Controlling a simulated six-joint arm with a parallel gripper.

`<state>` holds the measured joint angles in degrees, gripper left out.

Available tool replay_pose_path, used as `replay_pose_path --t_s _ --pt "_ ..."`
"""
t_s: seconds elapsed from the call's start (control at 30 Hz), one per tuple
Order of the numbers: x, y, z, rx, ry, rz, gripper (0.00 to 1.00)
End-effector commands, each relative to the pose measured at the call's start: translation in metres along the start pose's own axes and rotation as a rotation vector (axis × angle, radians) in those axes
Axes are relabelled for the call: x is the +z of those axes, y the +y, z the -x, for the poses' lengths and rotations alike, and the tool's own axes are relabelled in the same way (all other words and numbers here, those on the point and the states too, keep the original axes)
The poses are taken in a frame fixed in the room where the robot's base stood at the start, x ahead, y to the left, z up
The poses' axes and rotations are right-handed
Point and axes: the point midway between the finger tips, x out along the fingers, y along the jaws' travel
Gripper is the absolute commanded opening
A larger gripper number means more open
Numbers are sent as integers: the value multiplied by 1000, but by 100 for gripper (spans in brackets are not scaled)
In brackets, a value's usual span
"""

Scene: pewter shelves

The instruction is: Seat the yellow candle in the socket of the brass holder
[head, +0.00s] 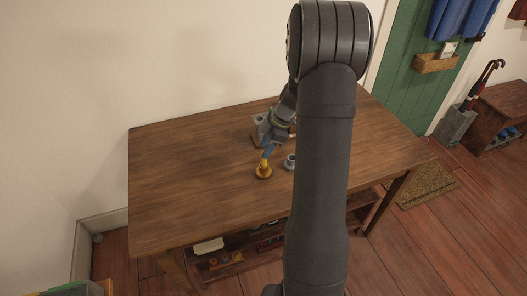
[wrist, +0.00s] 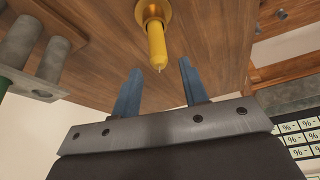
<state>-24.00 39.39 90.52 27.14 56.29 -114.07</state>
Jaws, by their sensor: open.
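The yellow candle (wrist: 157,42) stands in the brass holder (wrist: 141,12), its lower end inside the holder's socket. In the head view the holder (head: 263,173) rests on the wooden table, with the candle (head: 264,162) upright in it. My gripper (wrist: 160,66) is open, its two blue fingers apart and pointing toward the candle. The candle's free tip shows near the gap between the fingertips, with no finger touching it. In the head view my gripper (head: 268,152) is just above the candle, small and partly hidden by my arm.
A small grey ring-shaped object (head: 290,162) stands right of the holder. A grey block with cylinders (wrist: 48,65) is nearby, and also shows behind my gripper in the head view (head: 261,124). The table's left half (head: 190,170) is clear.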

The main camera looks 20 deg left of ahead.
Motion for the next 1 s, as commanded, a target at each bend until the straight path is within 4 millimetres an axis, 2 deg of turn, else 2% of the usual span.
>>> replay_pose_path --t_s 0.03,0.2,0.43,0.63,1.0 --pt "0 1 13 6 -1 0 40" --pt "0 1 50 4 -1 -1 40" --pt "0 0 85 3 0 -1 40" --pt "0 0 93 0 0 -1 40" --pt "0 0 88 -2 1 -1 40"
